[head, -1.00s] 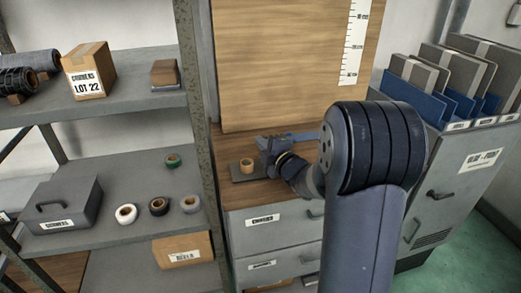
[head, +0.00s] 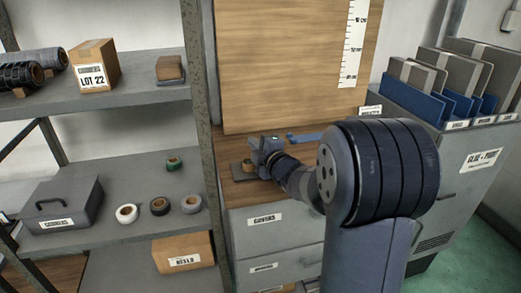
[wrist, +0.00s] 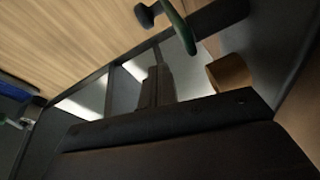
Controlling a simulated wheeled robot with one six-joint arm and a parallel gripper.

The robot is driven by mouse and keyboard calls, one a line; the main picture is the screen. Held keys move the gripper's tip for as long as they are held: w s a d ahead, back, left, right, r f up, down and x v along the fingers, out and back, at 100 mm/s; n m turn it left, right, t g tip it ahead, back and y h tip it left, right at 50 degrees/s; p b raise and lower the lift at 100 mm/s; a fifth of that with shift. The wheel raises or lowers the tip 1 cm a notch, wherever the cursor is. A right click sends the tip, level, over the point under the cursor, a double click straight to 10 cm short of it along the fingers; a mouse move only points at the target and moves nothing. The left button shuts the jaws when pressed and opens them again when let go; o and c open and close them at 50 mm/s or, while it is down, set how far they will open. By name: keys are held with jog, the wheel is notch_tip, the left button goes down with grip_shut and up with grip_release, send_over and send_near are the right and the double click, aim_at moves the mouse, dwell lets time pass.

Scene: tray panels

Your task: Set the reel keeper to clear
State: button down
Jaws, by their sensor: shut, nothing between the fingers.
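A dark flat base (head: 243,177) lies on the wooden counter, with a tan reel (head: 248,166) on it, partly covered by my gripper. Which part is the reel keeper, and its setting, I cannot make out. My gripper (head: 262,155) is at the base, just right of the reel. In the wrist view my gripper (wrist: 157,80) is shut and empty. A curved green piece (wrist: 178,25) with a dark round end shows beyond the fingers, apart from them as far as I can tell. A tan piece (wrist: 230,73), perhaps the reel, is to their right.
A wooden board (head: 280,65) rises behind. A shelf post (head: 197,90) stands close on the left; shelves hold tape rolls (head: 160,206) and boxes. A grey cabinet (head: 465,185) stands right.

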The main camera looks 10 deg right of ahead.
jog(key=v, duration=1)
jog(key=shift+s+a, duration=0.1)
jog(key=shift+a, duration=0.25)
